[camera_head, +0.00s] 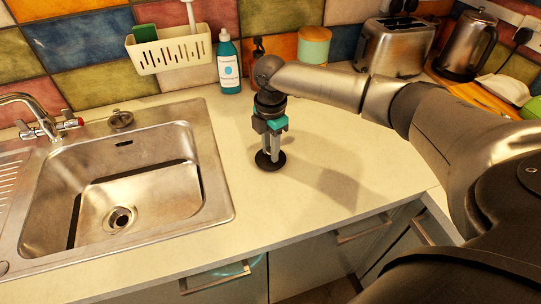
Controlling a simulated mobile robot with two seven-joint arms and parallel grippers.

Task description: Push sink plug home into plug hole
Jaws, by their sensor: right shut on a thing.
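The sink plug (263,163) is a round black disc at the lower end of my right gripper, over the worktop to the right of the sink. My right gripper (270,152) points down and is shut on the plug. I cannot tell whether the disc touches the worktop. The plug hole (120,218) is a round metal drain in the floor of the steel sink (215,190), left of the gripper and well apart from it. It is uncovered. My left gripper is not in view.
A mixer tap (40,115) and a small round metal piece (120,119) are at the sink's back edge. A blue bottle (229,70), a lidded jar (313,48), a toaster (398,48) and a kettle (468,48) stand behind. The worktop around the plug is clear.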

